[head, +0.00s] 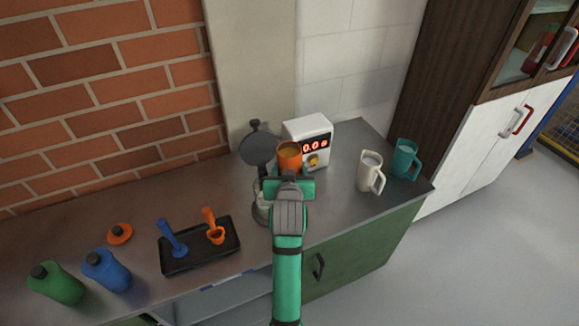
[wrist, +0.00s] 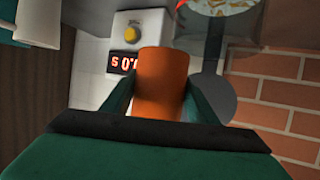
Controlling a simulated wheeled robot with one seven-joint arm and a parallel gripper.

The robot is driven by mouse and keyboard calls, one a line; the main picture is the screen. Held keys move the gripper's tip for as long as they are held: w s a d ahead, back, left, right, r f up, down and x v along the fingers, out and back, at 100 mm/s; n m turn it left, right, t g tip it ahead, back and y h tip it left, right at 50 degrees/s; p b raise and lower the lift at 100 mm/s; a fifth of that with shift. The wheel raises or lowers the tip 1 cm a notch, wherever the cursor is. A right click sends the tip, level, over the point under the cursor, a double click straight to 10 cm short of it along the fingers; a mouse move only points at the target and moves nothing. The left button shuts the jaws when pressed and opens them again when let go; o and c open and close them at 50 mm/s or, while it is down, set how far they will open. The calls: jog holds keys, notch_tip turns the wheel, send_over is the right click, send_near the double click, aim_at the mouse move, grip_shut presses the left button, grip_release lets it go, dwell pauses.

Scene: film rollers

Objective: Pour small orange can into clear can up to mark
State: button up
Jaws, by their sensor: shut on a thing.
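My gripper (head: 290,176) is shut on the small orange can (head: 289,160) and holds it raised and roughly upright over the counter. Its open top shows a brownish-yellow content in the head view. In the wrist view the orange can (wrist: 162,82) sits between both fingers (wrist: 160,100). The clear can (head: 262,207) stands on the counter below and left of my gripper, mostly hidden by it. In the wrist view a round clear vessel with pale yellowish patches, likely that can (wrist: 228,6), is cut by the top edge, with a red stripe beside it.
A raised dark round lid (head: 257,149) is close left of the orange can. A white box with a red display (head: 316,147) stands behind. A white mug (head: 369,172) and teal mug (head: 405,160) stand right. A black tray (head: 205,262) with scoops and bottles (head: 105,270) are left.

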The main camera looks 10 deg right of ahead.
jog(key=shift+w+d+r+n+t+h, duration=0.1)
jog(key=shift+d+r+n+t+h, duration=0.2)
jog(key=shift+d+r+n+h, duration=0.65)
jog(key=shift+w+d+r+n+t+h, duration=0.1)
jog(key=shift+d+r+n+t+h, duration=0.3)
jog(key=shift+r+n, duration=0.3)
jog(key=shift+d+r+n+t+h, duration=0.1)
jog(key=shift+d+r+n+h, duration=0.05)
jog(key=shift+d+r+n, duration=0.4)
jog(key=shift+a, duration=0.1)
jog(key=shift+s+r+h, duration=0.25)
jog(key=shift+h, duration=0.35)
jog(key=shift+s+d, duration=0.2)
jog(key=shift+s, duration=0.05)
jog(key=shift+r, duration=0.15)
dwell(0.4)
jog(key=shift+d+r+n+t+h, duration=0.3)
jog(key=shift+r+n+h, duration=0.25)
jog(key=shift+n, duration=0.25)
dwell(2.8)
jog(key=shift+a, duration=0.15)
jog(key=shift+f, duration=0.15)
dwell(0.4)
